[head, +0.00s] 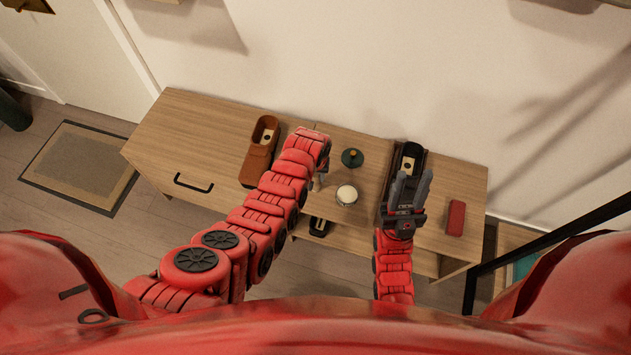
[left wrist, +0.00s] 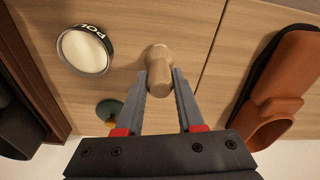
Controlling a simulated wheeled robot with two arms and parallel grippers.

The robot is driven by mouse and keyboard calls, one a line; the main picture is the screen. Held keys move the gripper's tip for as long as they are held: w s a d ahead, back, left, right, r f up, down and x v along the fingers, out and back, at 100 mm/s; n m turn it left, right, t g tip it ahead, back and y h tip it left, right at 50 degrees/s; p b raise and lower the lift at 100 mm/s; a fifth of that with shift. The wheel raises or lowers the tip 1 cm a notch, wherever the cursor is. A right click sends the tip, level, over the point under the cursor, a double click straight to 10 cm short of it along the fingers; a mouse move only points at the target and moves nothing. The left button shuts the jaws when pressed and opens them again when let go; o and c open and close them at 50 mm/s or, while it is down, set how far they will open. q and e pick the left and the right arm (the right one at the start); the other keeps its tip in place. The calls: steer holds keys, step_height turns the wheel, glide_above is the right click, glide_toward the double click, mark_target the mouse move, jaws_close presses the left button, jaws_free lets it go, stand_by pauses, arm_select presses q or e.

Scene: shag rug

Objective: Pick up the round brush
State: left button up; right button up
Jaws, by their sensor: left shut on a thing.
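The round brush shows in the left wrist view as a light wooden handle (left wrist: 159,58) with a rounded end. Its bristles cannot be made out. My left gripper (left wrist: 161,82) is shut on it, one grey finger on each side. In the head view my left arm hides most of this gripper, and only a sliver of pale wood (head: 317,183) shows beside it, above the cabinet top. My right gripper (head: 410,186) is open and empty, in front of the dark tray on the right.
The cabinet's left end is clear.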

arm_select(q)
jaws_close()
steer(key=shift+r, duration=0.2)
steer(key=shift+r, duration=0.6)
steer(key=shift+s+r, duration=0.2)
steer(key=shift+r, duration=0.3)
steer(key=shift+s+r, duration=0.2)
steer(key=shift+r, duration=0.25)
steer(key=s+r+b, duration=0.1)
steer(key=s, duration=1.4)
steer(key=shift+s+a+r, duration=0.15)
steer(key=shift+a+r, duration=0.1)
steer(key=shift+a, duration=0.15)
